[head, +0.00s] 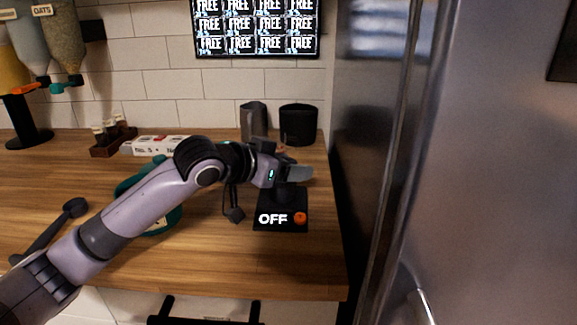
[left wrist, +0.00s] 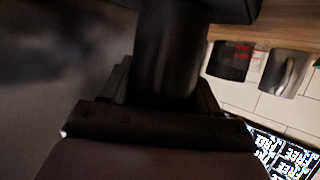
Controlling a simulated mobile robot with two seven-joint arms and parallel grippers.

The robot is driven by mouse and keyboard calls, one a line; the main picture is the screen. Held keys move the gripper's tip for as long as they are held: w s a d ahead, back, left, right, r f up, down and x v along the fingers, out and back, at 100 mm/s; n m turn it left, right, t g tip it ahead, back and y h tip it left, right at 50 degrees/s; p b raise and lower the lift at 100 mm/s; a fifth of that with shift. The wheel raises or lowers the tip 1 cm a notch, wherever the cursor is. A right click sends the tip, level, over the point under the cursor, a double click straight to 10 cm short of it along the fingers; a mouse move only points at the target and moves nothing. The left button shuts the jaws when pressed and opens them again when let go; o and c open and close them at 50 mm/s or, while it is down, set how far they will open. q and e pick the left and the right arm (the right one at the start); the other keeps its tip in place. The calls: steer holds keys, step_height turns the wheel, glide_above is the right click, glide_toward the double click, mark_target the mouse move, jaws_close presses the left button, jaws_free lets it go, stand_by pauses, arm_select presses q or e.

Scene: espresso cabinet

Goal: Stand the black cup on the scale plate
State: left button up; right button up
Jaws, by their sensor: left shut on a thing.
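The black scale (head: 268,225) sits near the right front of the wooden counter, with a lit "OFF" and an orange knob on its front. My left gripper (head: 297,172) is directly above it, shut on the black cup. In the left wrist view the cup (left wrist: 165,50) is a dark cylinder between the fingers, reaching toward a dark block at the top edge that looks like the scale. In the head view the cup is mostly hidden by the gripper and blends with the scale. I cannot tell whether cup and plate touch. My right gripper is not in view.
A black bin (head: 298,125) and a grey pitcher (head: 248,120) stand behind the scale by the wall. A dark tool (head: 236,214) lies left of the scale. A teal round thing (head: 170,220) is partly behind my arm. The fridge (head: 370,190) closes off the right side.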

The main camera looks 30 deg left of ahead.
arm_select(q)
steer(key=o, duration=1)
steer(key=shift+o, duration=0.6)
steer(key=shift+r, duration=0.15)
steer(key=b+v, duration=0.1)
steer(key=v, duration=1.1)
